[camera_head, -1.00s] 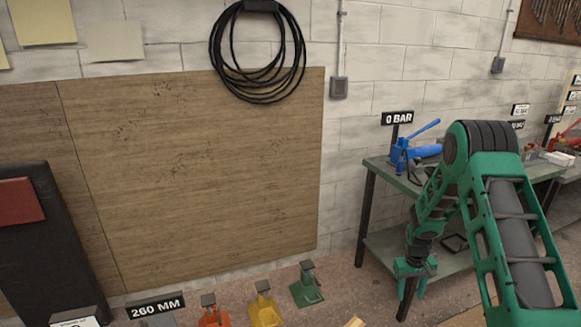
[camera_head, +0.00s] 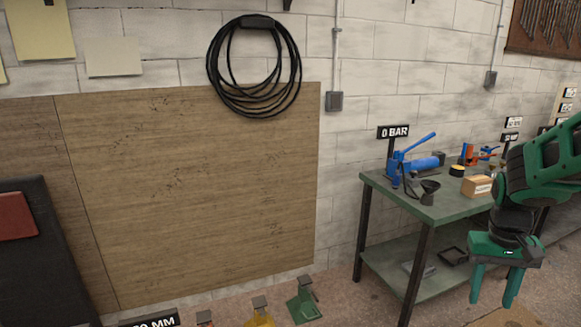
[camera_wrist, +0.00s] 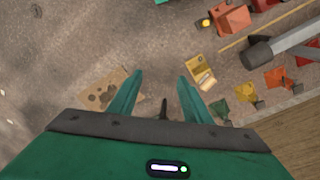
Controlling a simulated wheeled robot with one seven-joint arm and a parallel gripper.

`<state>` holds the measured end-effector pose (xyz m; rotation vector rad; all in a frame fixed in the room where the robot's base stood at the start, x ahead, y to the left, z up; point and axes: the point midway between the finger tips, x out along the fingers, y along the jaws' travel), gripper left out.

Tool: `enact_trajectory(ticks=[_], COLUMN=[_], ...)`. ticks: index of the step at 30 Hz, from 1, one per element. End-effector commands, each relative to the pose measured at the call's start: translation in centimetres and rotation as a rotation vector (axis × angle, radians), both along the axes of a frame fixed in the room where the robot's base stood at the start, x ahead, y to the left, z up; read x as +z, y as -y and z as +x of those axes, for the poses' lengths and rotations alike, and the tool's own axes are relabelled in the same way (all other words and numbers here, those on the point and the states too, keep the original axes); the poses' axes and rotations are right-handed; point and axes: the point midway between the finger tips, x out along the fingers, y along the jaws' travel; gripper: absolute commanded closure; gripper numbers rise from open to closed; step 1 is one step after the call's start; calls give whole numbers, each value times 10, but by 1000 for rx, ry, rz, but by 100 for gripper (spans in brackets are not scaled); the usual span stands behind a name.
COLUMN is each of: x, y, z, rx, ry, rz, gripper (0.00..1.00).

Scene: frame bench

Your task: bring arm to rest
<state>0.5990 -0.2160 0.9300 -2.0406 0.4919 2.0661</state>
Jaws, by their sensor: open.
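My gripper (camera_head: 494,285) hangs at the right of the head view, its two green fingers pointing down and apart. It is in front of the right part of the green workbench (camera_head: 432,208). In the wrist view my gripper (camera_wrist: 157,88) is open, with nothing between its fingers. Below it I see the concrete floor. My green arm comes in from the right edge of the head view.
A blue hand pump (camera_head: 412,165) and a small cardboard box (camera_head: 477,186) stand on the workbench. Green (camera_head: 303,302) and yellow (camera_head: 258,313) jack stands line the wall. A stained cardboard piece (camera_wrist: 102,92) lies on the floor.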

Motion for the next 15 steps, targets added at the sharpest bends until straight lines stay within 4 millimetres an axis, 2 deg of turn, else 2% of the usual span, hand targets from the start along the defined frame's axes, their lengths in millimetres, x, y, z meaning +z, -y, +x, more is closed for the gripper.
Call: enact_trajectory(ticks=[1, 6, 12, 15], x=[10, 31, 43, 45], y=[-2, -11, -27, -34], z=[-17, -70, -130, -153], rx=[-17, -74, -133, -155], ry=[8, 18, 26, 30], rz=[5, 29, 63, 78], gripper=[55, 55, 55, 55])
